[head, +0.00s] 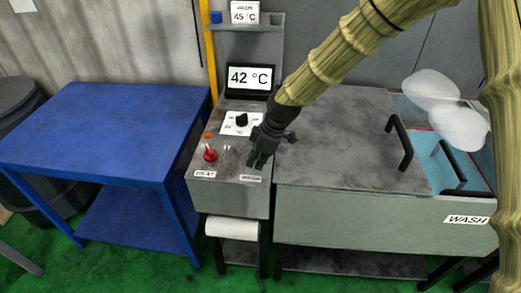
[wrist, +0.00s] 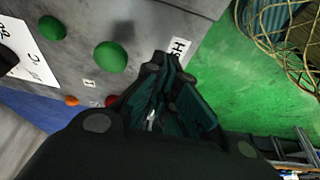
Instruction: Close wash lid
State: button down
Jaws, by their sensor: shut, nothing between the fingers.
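The wash tank (head: 385,222), a grey box with a WASH label, stands at the right. Its flat grey lid (head: 340,130) with a black bar handle (head: 400,143) covers the left and middle part of the top. The right part is open and shows a blue interior (head: 470,172). My gripper (head: 258,160) is shut and empty over the control panel, left of the lid and apart from the handle. In the wrist view my gripper (wrist: 165,95) points at the panel; the lid cannot be made out there.
The control panel (head: 226,165) has a red switch (head: 210,153), a black knob (head: 242,119) and a display reading 42 °C (head: 250,78). White cloudy shapes (head: 445,108) hang over the open part. A clear blue table (head: 100,130) stands left. My arm crosses above the lid.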

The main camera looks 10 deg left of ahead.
jog(key=shift+s+a+f+p, duration=0.2)
jog(key=shift+f, duration=0.25)
jog(key=shift+s+a+f+p, duration=0.15)
jog(key=shift+a+f, duration=0.05)
jog(key=shift+f, duration=0.25)
jog(key=d+p, duration=0.1)
jog(key=d, duration=0.2)
jog(key=shift+w, duration=0.2)
jog(key=shift+s+d+p, duration=0.1)
jog(key=shift+d+p, duration=0.3)
jog(key=shift+d, duration=0.1)
jog(key=shift+f, duration=0.15)
jog(key=shift+d, duration=0.2)
